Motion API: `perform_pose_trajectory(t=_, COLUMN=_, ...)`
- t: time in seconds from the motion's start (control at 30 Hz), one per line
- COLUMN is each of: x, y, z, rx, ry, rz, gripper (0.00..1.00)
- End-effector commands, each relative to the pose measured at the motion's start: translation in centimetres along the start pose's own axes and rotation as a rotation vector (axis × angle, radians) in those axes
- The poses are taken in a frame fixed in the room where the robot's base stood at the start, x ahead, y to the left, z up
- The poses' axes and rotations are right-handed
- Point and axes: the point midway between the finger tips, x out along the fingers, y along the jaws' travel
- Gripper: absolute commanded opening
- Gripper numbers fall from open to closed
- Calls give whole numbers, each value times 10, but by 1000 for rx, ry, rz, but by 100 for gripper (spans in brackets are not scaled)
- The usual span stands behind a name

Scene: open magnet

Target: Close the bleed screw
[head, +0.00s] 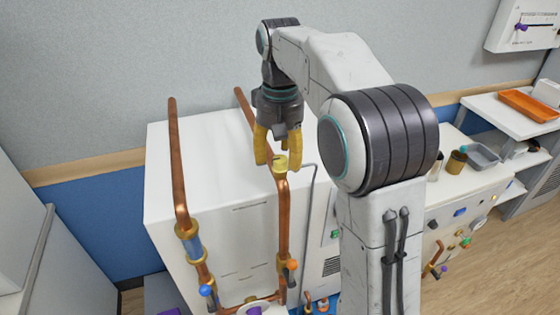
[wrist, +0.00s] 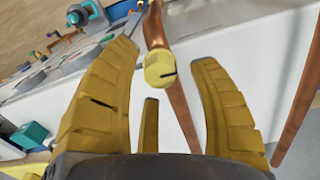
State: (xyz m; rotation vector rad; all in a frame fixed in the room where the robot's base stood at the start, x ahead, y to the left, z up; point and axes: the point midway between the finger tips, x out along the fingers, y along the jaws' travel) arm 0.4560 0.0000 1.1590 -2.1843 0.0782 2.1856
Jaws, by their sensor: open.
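The bleed screw (head: 281,163) is a small yellow cap with a dark slot, on the upper part of the right copper pipe. In the wrist view the bleed screw (wrist: 159,70) lies ahead of and between the fingers, with its dark slot toward its right side. My gripper (head: 279,158) has yellow fingers that point down around the screw in the head view. The fingers are spread; in the wrist view my gripper (wrist: 165,85) shows clear gaps on both sides of the screw. A third finger shows low in the middle. I see no finger touching the screw.
Copper pipes (head: 178,165) run up the front of a white cabinet (head: 240,225), one left of the screw's pipe. Valves with blue and orange handles sit lower down. A side bench (head: 470,190) with bottles and trays stands at right. An orange tray (head: 530,105) lies on a shelf.

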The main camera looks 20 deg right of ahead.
Motion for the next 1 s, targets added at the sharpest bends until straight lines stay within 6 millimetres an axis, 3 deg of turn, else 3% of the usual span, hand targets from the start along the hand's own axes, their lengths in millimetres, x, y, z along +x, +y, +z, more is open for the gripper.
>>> perform_pose_trajectory(t=0.2, x=12, y=0, z=0, rx=0, ry=1, rz=0, gripper=55)
perform_pose_trajectory(t=0.57, x=14, y=0, z=0, rx=0, ry=1, rz=0, gripper=56)
perform_pose_trajectory(t=1.0, x=14, y=0, z=0, rx=0, ry=1, rz=0, gripper=17)
